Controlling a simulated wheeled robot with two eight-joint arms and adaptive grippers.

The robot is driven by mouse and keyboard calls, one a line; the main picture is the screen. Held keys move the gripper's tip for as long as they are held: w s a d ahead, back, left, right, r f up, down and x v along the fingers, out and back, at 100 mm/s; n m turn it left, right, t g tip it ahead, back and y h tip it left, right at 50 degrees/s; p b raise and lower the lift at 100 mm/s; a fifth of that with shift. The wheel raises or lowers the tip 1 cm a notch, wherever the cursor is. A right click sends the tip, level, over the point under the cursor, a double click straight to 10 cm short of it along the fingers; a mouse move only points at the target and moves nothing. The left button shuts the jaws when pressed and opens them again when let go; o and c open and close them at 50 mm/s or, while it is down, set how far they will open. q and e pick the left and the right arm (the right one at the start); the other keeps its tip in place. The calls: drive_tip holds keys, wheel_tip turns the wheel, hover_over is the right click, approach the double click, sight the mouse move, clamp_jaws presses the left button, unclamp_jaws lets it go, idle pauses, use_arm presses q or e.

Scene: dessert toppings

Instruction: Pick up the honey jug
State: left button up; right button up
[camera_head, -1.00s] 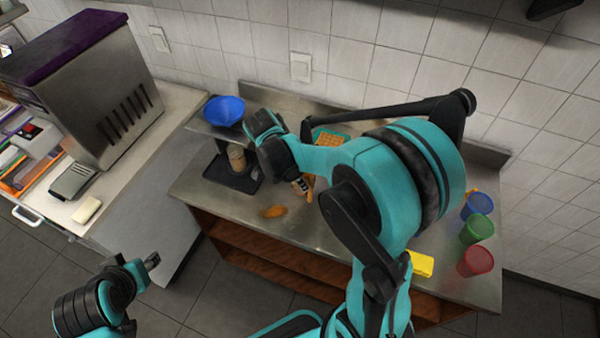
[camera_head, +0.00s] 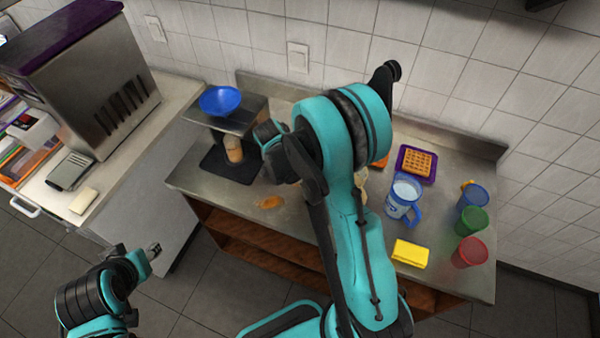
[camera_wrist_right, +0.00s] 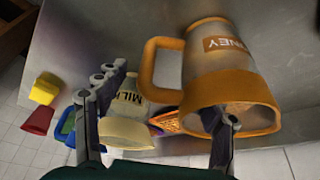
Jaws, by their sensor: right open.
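The honey jug (camera_wrist_right: 215,65) is large in the right wrist view, with a greyish body, an orange rim and base band, an orange handle on its left side and a label partly reading "NEY". It appears tilted in this view. My right gripper (camera_wrist_right: 165,97) is open. One finger overlaps the jug's wide orange end and the other is left of the handle. I cannot tell whether they touch.
A milk jug (camera_wrist_right: 130,100) is close beside the honey jug. The table also holds a blue-handled mug (camera_head: 403,198), a yellow sponge (camera_head: 410,253), blue, green and red cups (camera_head: 470,252), a waffle on a purple tray (camera_head: 416,162), and a dispenser with a blue bowl (camera_head: 220,100).

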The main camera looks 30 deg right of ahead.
clamp_jaws()
drive_tip(key=shift+r, duration=0.1)
